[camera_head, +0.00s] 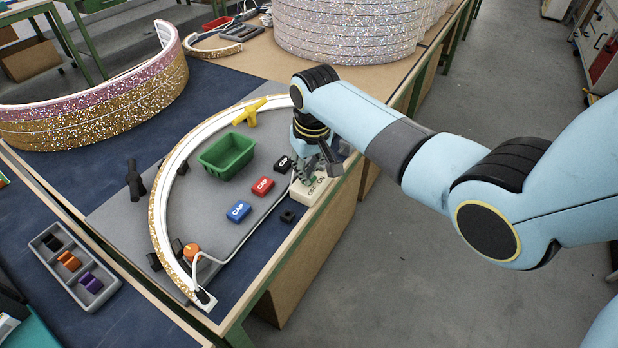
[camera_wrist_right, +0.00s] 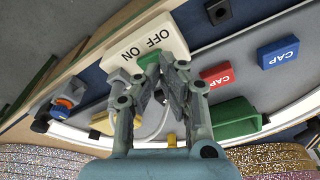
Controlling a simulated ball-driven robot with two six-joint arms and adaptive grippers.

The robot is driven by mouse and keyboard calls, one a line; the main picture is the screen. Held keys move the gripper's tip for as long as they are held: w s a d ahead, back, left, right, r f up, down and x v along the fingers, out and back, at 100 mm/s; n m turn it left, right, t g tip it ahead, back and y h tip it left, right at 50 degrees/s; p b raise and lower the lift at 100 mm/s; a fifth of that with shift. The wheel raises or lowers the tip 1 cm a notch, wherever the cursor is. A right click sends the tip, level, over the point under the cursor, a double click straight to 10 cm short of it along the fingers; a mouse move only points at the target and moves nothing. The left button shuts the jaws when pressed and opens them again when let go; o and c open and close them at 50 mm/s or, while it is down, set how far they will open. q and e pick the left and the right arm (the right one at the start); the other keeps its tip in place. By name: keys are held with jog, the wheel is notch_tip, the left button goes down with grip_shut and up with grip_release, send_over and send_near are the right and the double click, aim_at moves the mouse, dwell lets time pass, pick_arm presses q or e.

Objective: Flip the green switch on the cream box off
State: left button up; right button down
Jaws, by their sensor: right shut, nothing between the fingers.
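The cream box (camera_head: 308,192) sits near the table's front right edge, a white cable beside it. In the right wrist view the cream box (camera_wrist_right: 178,35) shows the words OFF and ON, with the green switch (camera_wrist_right: 149,61) at the edge of it nearest my fingers. My right gripper (camera_head: 307,176) is over the box in the head view and hides the switch there. In the wrist view my right gripper (camera_wrist_right: 163,70) is shut and empty, its fingertips right by the switch. I cannot tell whether they touch it, or which way it is tipped. My left gripper is not in view.
A glittery arc (camera_head: 160,205) curves around a green bin (camera_head: 227,154) and blue (camera_head: 238,211), red (camera_head: 263,187) and black (camera_head: 283,163) CAP blocks. A small black block (camera_head: 287,216) lies close to the box. A grey tray (camera_head: 62,268) stands at left.

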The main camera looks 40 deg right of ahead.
jog(key=shift+f+b, duration=0.35)
jog(key=shift+f, duration=0.3)
notch_tip(320, 180, up, 7)
jog(key=p, duration=0.8)
jog(key=shift+r, duration=0.1)
dwell(0.5)
jog(key=s+f+n+g+b, duration=0.1)
jog(key=s+f+b, duration=1.9)
jog(key=s+f, duration=2.6)
jog(key=shift+s+f+n+h+b, duration=0.3)
jog(key=shift+f+n+b, duration=0.15)
jog(key=shift+f, duration=0.3)
